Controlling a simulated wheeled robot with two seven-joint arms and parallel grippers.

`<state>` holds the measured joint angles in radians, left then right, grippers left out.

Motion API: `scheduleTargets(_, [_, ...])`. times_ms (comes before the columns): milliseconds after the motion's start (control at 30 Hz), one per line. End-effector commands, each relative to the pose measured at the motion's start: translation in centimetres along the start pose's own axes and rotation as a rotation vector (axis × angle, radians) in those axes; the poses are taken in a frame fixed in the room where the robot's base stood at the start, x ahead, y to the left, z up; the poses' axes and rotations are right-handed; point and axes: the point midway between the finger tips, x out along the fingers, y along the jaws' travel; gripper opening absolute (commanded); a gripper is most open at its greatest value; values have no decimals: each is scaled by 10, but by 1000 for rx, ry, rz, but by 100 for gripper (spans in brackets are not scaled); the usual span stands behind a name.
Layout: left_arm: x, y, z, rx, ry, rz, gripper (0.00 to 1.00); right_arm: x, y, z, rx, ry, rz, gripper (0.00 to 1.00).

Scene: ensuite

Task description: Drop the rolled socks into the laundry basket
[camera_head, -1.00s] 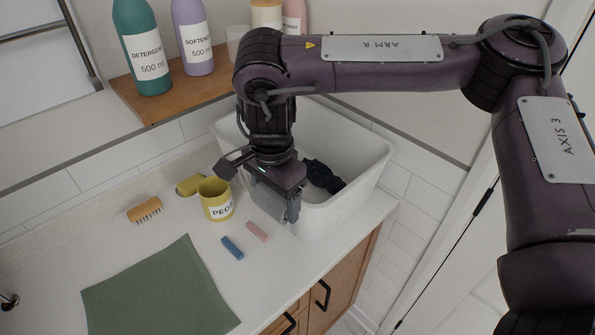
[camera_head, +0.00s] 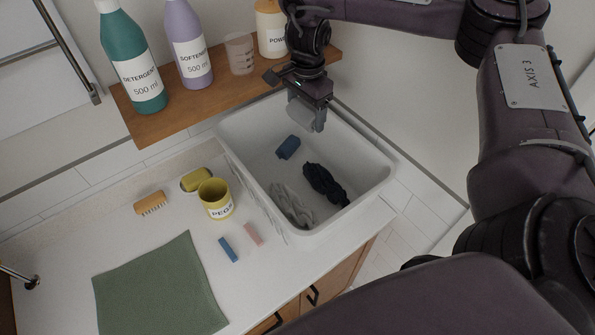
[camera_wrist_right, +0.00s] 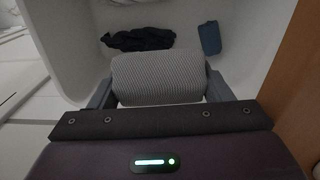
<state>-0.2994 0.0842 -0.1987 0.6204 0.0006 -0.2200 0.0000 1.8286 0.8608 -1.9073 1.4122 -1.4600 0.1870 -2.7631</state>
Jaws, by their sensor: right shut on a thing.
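The rolled socks (camera_wrist_right: 160,78) are a grey ribbed roll. My right gripper (camera_head: 305,115) is shut on them, and they show as a grey shape (camera_head: 299,112) between its fingers in the head view. The white laundry basket (camera_head: 371,190) stands on the counter's right end. The gripper is over the far part of the basket; how high above its floor I cannot tell exactly. Inside the basket lie a dark crumpled cloth (camera_head: 325,185), a grey cloth (camera_head: 290,203) and a small blue piece (camera_head: 288,147). My left gripper is not in view.
A wooden shelf (camera_head: 185,112) behind the basket holds a detergent bottle (camera_head: 140,80), a softener bottle (camera_head: 190,55), a cup (camera_head: 239,55) and a powder container (camera_head: 271,30). A yellow peg cup (camera_head: 215,199), brush (camera_head: 151,202) and green cloth (camera_head: 160,285) are on the counter.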

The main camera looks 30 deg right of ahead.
Motion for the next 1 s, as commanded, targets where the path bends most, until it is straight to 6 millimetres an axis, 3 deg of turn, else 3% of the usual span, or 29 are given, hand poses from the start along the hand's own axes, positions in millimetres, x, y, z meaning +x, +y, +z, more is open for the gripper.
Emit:
scheduleTargets(333, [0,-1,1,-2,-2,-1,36,39,1,0,2,-2,2,50])
scheduleTargets(767, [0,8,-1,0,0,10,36,46,0,0,1,0,-1,50])
scheduleTargets(800, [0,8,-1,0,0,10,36,46,0,0,1,0,-1,77])
scheduleTargets(933, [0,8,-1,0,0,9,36,46,0,0,1,0,-1,94])
scheduleTargets(1000, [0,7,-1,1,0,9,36,46,0,0,1,0,-1,98])
